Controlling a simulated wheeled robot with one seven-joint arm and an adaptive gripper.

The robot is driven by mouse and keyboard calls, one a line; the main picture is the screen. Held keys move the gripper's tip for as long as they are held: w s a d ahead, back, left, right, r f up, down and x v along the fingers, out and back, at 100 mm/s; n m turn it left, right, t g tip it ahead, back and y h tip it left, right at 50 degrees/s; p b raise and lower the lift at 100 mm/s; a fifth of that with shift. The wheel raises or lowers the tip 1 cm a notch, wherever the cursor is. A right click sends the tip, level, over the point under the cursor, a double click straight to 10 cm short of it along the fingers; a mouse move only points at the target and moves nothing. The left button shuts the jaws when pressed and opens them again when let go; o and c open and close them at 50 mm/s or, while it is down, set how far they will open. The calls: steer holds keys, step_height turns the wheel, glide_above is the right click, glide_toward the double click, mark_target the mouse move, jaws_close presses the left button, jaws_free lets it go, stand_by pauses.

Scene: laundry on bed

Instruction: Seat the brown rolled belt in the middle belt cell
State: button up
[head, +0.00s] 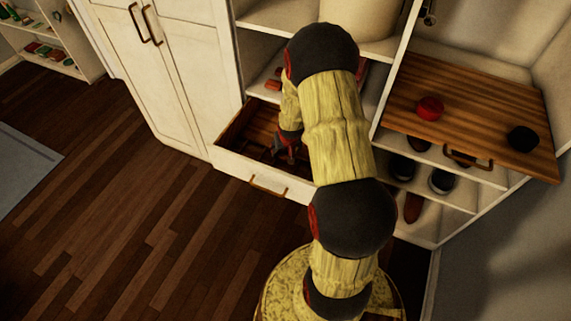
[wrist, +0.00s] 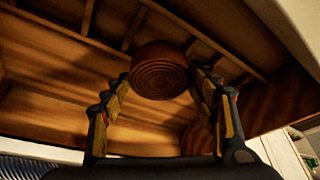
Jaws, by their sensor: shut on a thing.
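The brown rolled belt (wrist: 160,70) shows its spiral face in the wrist view, held between the fingertips of my gripper (wrist: 162,78). My gripper is shut on it. In the head view my gripper (head: 287,146) reaches into the open drawer (head: 268,188), and my arm hides part of that drawer. In the wrist view, wooden dividers (wrist: 134,28) form a row of narrow cells along the drawer's side, behind the belt. The belt covers part of this row. I cannot tell whether it touches a divider or the drawer floor.
A red roll (head: 430,108) and a black roll (head: 522,138) lie on a wooden board (head: 470,100) at the right. Shoes (head: 441,181) stand on shelves below it. White cabinet doors (head: 170,70) are left of the drawer.

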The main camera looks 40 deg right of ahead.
step_height(320, 180, down, 6)
steer(key=b, duration=0.3)
steer(key=shift+w, duration=0.1)
steer(key=shift+r, duration=0.2)
steer(key=o, duration=1.4)
